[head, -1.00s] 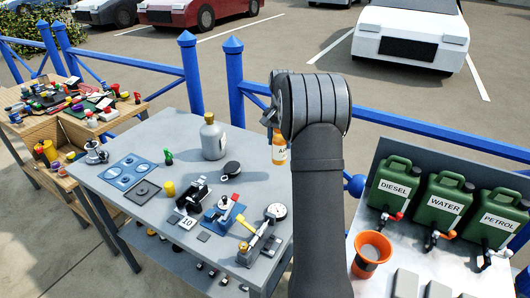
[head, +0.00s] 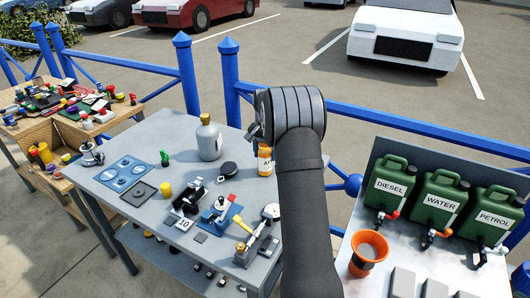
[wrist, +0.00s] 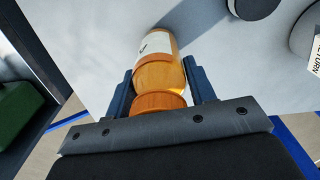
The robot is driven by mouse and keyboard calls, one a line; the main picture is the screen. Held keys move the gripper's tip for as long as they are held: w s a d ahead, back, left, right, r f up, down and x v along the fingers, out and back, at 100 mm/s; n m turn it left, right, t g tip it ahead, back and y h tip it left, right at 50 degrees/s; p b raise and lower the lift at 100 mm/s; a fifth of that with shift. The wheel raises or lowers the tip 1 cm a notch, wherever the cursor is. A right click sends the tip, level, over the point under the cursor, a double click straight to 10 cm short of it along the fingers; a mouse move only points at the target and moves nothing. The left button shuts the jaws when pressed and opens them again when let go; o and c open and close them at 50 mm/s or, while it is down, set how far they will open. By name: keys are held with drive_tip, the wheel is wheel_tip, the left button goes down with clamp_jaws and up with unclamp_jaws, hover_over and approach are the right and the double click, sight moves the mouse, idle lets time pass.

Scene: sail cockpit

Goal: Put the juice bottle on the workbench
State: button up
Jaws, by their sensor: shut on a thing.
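The juice bottle (head: 265,163) is orange with a white label, and my arm partly covers it in the head view. My gripper (wrist: 159,72) is shut on it, with one dark finger on each side near the orange cap. The bottle also shows in the wrist view (wrist: 160,45). The workbench (head: 165,130) is the grey table left of my arm. The bottle is over its right back part. I cannot tell whether its base touches the top.
A grey bottle (head: 209,140) and a black round item (head: 229,169) are left of the juice bottle. Tools crowd the front of the bench. Blue railing (head: 400,130) runs behind. Green canisters (head: 438,198) and an orange funnel (head: 369,250) stand at right.

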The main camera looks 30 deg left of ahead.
drive_tip(key=o, duration=1.2)
drive_tip(key=shift+f, duration=0.1)
drive_tip(key=shift+c, duration=0.2)
wheel_tip(320, 180, up, 12)
drive_tip(key=shift+r, duration=0.2)
drive_tip(key=shift+f, duration=0.1)
wheel_tip(320, 180, down, 12)
drive_tip(key=shift+r, duration=1.9)
